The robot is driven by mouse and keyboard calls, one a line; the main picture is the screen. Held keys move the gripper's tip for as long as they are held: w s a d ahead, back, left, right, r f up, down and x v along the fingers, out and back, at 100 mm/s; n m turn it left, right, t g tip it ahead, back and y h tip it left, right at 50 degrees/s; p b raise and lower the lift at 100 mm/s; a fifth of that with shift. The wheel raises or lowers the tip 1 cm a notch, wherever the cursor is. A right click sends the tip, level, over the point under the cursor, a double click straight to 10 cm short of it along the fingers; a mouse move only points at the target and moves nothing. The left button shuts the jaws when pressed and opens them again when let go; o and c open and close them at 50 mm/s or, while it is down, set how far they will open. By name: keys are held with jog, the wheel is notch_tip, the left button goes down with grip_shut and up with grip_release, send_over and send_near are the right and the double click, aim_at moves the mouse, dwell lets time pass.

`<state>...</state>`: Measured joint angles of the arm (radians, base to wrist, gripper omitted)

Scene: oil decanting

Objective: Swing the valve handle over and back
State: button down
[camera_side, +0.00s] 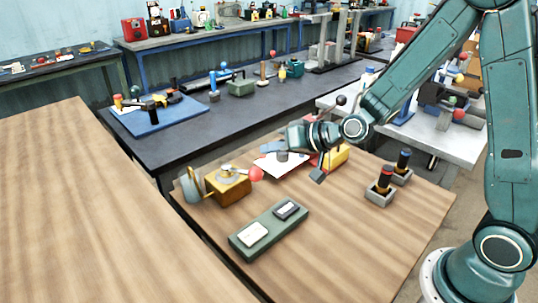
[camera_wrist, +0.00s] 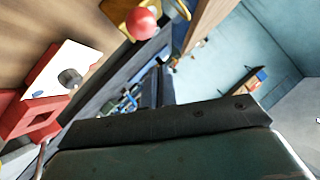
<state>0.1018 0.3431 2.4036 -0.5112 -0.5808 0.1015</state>
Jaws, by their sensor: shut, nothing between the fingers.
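The valve is a brass-yellow block (camera_side: 231,190) with a metal fitting on top, standing on the near wooden bench. Its handle ends in a red ball (camera_side: 256,174) that points right, towards my gripper. In the wrist view the red ball (camera_wrist: 141,23) is at the top, with part of the yellow block (camera_wrist: 116,9) beside it. My gripper (camera_side: 268,147) is above the bench, to the right of and behind the ball, apart from it. Its dark fingers (camera_wrist: 158,86) are shut and empty in the wrist view.
A metal cup (camera_side: 193,186) stands left of the block. A white plate (camera_side: 270,167) with a grey cylinder, on a red-and-yellow body (camera_side: 337,156), lies under my gripper. The bench's front right is clear.

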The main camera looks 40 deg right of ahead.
aim_at(245, 171)
jog(key=s+d+n+g+y, duration=0.1)
jog(key=d+n+g, duration=0.4)
jog(key=d, duration=0.5)
jog(key=shift+s+d+r+g+y, duration=0.25)
jog(key=shift+s+r+g+y, duration=0.25)
jog(key=shift+g, duration=0.3)
jog(key=shift+f, duration=0.2)
jog(key=w+a+f, duration=0.3)
jog(key=a+f, duration=0.3)
jog(key=a, duration=0.3)
jog(key=shift+w+f, duration=0.3)
jog(key=shift+f, duration=0.1)
